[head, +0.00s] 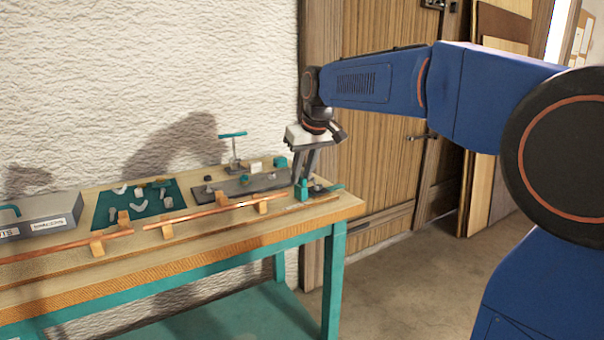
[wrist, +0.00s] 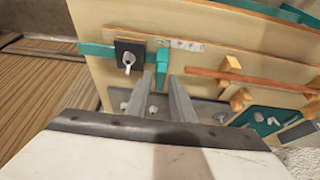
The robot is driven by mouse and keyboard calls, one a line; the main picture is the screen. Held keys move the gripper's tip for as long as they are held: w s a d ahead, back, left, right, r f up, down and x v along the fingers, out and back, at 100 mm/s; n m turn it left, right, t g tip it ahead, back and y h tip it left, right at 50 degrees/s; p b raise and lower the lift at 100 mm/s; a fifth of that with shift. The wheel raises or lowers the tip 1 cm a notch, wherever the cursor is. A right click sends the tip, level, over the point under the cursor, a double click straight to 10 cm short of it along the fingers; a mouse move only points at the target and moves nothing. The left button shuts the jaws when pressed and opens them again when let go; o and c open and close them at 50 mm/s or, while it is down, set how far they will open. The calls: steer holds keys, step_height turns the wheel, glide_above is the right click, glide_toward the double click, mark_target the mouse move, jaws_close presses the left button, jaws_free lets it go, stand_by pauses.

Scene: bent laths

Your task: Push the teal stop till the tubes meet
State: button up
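Two copper tubes lie in line on wooden rests along the bench. The left tube (head: 60,247) and the right tube (head: 205,210) have a small gap between their facing ends in the head view. The teal stop (head: 301,192) stands at the right tube's outer end. My gripper (head: 303,180) points down over it, a finger on either side. In the wrist view, the teal stop (wrist: 162,66) fills the space between the fingertips (wrist: 160,78), and the right tube (wrist: 250,83) ends close beside it. Whether tube and stop touch is unclear.
A black block with a knob (wrist: 129,57) sits on a teal strip beyond the stop. A teal mat (head: 103,212) with several small fittings, a grey plate (head: 232,189) and a grey box (head: 50,212) lie behind the tubes. The bench ends just right of the stop.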

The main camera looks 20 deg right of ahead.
jaws_close()
steer(key=shift+s+a, duration=0.25)
steer(key=shift+a, duration=0.65)
steer(key=shift+s+a, duration=0.3)
steer(key=shift+a, duration=0.65)
steer(key=shift+s+a, duration=0.25)
steer(key=shift+a, duration=0.65)
steer(key=shift+o, duration=1.9)
jaws_free()
steer(key=v, duration=1.7)
steer(key=shift+s+r, duration=0.15)
steer(key=shift+d, duration=0.15)
